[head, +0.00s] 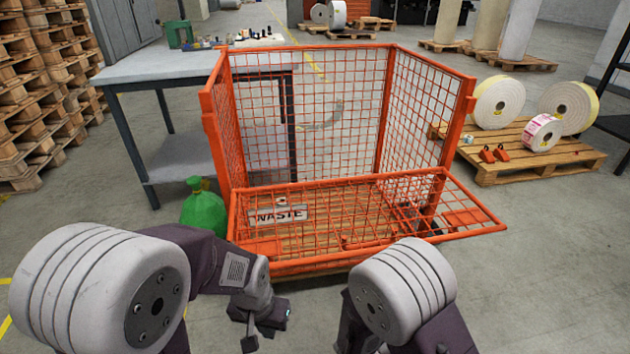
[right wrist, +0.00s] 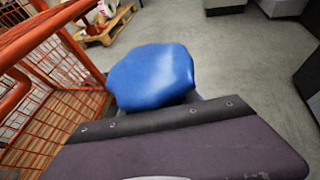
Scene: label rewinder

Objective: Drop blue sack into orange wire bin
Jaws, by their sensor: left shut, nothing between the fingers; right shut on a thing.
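The blue sack (right wrist: 150,75) shows in the right wrist view, in front of my right gripper (right wrist: 158,103), which is shut on it. The fingers are mostly hidden by the sack and my wrist. The orange wire bin (head: 460,112) stands in the middle of the head view, its front panel folded down towards me. Its orange bars also show at the left of the right wrist view (right wrist: 45,30); the sack is beside them, to their right. My left gripper (head: 262,335) is shut and empty, low in front of the bin. The blue sack is not visible in the head view.
A green sack (head: 203,208) sits on the floor at the bin's left. A grey table (head: 150,66) stands behind it. A pallet (head: 540,165) with label rolls is at the right. Stacked pallets (head: 35,90) are far left.

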